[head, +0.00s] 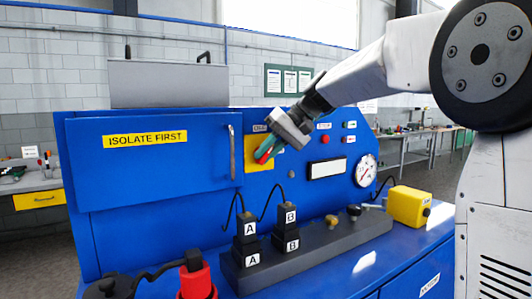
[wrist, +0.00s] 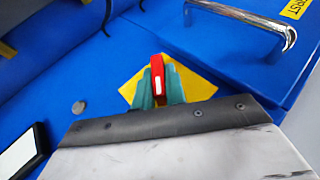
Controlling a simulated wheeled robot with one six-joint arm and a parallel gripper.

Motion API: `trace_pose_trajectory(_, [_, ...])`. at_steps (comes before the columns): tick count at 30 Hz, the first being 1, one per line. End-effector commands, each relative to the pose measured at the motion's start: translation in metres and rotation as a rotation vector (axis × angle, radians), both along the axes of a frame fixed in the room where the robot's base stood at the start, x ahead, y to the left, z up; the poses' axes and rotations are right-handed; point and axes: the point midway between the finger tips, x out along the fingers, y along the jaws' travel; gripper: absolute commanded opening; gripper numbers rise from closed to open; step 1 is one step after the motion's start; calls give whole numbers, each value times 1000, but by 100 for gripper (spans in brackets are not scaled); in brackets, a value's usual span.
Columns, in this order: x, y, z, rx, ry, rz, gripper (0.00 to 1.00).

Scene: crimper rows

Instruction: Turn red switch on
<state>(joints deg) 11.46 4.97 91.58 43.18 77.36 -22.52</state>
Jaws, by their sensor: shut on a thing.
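The red switch (wrist: 157,74) is a red handle with a white mark, set on a yellow plate (wrist: 197,85) on the blue panel. In the head view the red switch (head: 264,153) shows at the tip of my gripper (head: 268,151), in front of the yellow plate (head: 251,160). In the wrist view my gripper (wrist: 158,85) has its green fingers on both sides of the red handle and is shut on it. The handle's base is hidden by the fingers.
A blue cabinet door with a metal handle (head: 232,152) is left of the switch. A gauge (head: 367,170), a white display (head: 327,168) and small buttons are to the right. Black blocks marked A and B (head: 287,228) stand on a dark rail below.

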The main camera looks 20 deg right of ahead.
Motion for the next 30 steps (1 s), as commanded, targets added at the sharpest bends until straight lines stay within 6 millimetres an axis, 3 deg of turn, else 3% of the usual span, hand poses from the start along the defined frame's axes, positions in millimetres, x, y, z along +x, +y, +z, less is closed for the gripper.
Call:
trace_pose_trajectory(18, [1,-4,-5,568,113,-3,0])
trace_pose_trajectory(30, [1,-4,-7,827,165,0,0])
